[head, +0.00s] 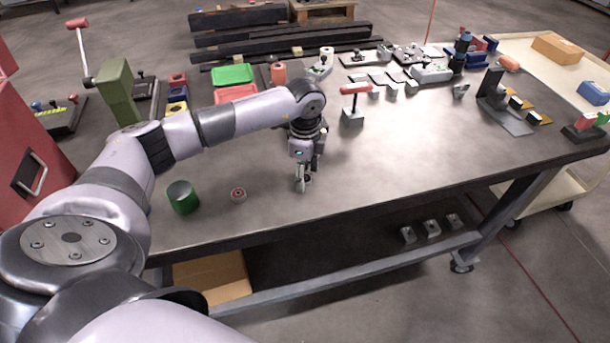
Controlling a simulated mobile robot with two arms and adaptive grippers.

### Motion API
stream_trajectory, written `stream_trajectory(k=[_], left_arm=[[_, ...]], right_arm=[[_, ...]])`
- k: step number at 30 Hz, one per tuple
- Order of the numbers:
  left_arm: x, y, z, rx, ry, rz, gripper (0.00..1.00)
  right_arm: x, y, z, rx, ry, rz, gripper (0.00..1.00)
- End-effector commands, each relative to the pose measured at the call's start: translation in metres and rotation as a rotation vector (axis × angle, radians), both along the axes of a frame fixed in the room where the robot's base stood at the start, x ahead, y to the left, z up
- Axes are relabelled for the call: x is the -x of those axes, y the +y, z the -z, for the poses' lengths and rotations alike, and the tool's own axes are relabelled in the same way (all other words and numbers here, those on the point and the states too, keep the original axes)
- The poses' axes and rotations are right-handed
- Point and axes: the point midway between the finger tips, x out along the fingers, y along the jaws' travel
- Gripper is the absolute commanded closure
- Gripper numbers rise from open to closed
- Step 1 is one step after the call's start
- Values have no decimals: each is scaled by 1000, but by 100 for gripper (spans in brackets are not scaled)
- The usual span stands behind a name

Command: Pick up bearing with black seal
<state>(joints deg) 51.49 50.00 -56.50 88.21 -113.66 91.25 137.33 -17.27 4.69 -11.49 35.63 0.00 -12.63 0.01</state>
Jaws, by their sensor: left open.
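My left gripper (303,184) points down near the front edge of the table, with its fingers open. A small dark ring-shaped part (308,179), which looks like a bearing, lies on the table right at the fingertips. The fingers partly hide it, and I cannot tell whether they touch it or make out its seal clearly. A second bearing (238,195) with a reddish seal lies to the left, apart from the gripper. My right gripper is not in view.
A green cylinder (183,197) stands at the table's front left. Green (233,75) and red (236,93) trays lie at the back left. The table (420,150) is clear right of the gripper.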

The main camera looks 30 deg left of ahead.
Motion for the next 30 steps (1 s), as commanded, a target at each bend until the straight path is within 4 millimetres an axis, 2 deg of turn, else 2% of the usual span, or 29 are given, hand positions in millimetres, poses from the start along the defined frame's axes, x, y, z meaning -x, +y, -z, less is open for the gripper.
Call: stream_trajectory(k=[3, 9, 18, 30], left_arm=[[0, -1, 6, 0, 0, 2, 48], [0, 0, 7, 1, 0, 2, 49], [0, 0, 6, 0, 0, 2, 69], [0, 0, 6, 0, 0, 1, 96]], right_arm=[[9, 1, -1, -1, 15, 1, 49], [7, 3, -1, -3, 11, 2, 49], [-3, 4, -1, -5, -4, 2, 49], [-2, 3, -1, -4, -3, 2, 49]])
